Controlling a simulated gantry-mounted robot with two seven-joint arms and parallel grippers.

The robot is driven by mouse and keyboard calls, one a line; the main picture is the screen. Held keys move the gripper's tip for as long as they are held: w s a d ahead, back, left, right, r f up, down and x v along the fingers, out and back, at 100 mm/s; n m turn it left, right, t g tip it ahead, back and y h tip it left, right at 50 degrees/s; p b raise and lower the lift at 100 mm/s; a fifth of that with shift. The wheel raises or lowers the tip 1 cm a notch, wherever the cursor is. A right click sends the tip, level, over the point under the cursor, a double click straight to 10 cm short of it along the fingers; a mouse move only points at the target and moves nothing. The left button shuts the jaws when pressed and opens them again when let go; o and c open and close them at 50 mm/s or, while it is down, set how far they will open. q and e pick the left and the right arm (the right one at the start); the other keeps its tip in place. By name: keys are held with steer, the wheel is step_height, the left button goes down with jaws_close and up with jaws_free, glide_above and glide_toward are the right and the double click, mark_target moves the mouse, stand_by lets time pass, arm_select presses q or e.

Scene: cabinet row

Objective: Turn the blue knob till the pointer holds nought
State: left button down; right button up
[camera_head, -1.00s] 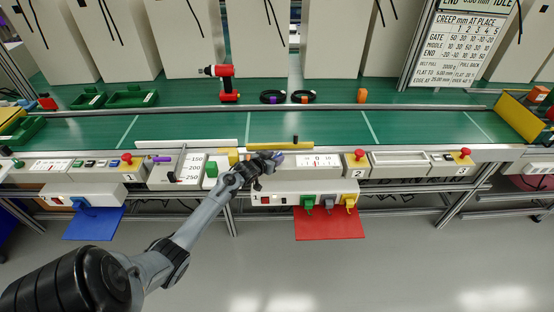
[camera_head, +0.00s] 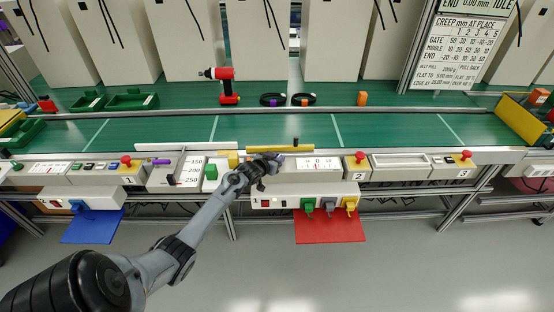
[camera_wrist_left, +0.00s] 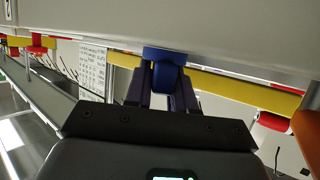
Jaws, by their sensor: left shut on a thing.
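My left gripper (camera_head: 276,160) reaches the front panel of the belt line, just left of a white gauge (camera_head: 318,163) with a scale around 0. In the left wrist view the blue knob (camera_wrist_left: 165,76) sits between the fingers of my left gripper (camera_wrist_left: 163,88), which are shut on it. In the head view the knob is mostly hidden by the gripper. The gauge's pointer is too small to read surely. My right gripper is not in view.
A green conveyor belt (camera_head: 270,128) with white cross lines runs behind the panel. A yellow bar (camera_head: 280,147) lies along its near edge. Red stop buttons (camera_head: 360,155) stand on the panel. Below hang a socket box (camera_head: 285,202) and a red flap (camera_head: 330,227).

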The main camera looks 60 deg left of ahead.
arm_select(q)
steer(key=shift+a+m+h+p, duration=0.1)
steer(key=shift+m+h+p, duration=0.2)
steer(key=shift+m+h, duration=0.2)
steer(key=shift+f+m+t+h, duration=0.15)
steer(key=shift+m+t+h, duration=0.25)
steer(key=shift+m+h, duration=0.5)
steer(key=c, duration=1)
jaws_free()
steer(key=shift+c, duration=0.2)
